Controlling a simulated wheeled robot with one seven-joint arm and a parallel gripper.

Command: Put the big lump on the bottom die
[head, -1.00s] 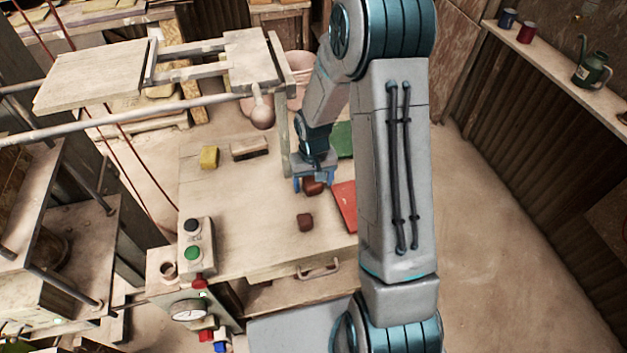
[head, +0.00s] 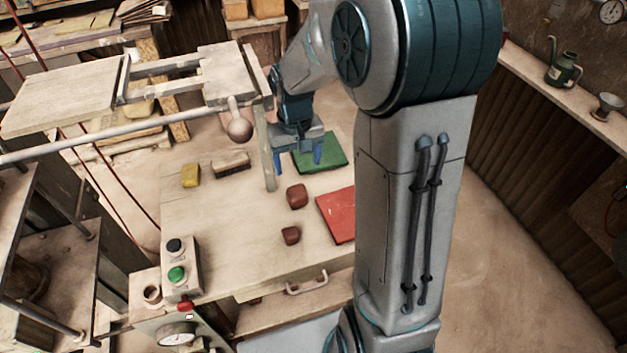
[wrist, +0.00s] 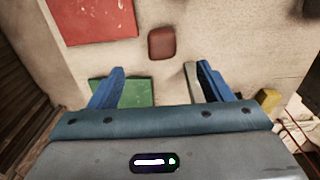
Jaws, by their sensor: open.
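The big lump (head: 297,195), a reddish-brown block with rounded edges, lies on the table (head: 215,265) left of the red mat. It also shows in the wrist view (wrist: 161,43). A smaller dark lump (head: 291,235) lies nearer the table's front edge. My gripper (head: 300,162) is open and empty, beyond the big lump and apart from it, over the near part of the green mat. Its blue fingers also show in the wrist view (wrist: 160,78).
A red mat (head: 340,213) and a green mat (head: 322,155) lie on the table's right side. A yellow block (head: 190,175) and a brush-like block (head: 231,164) lie at the left. A frame with a ball-ended lever (head: 238,130) overhangs the table. A button box (head: 177,265) stands front left.

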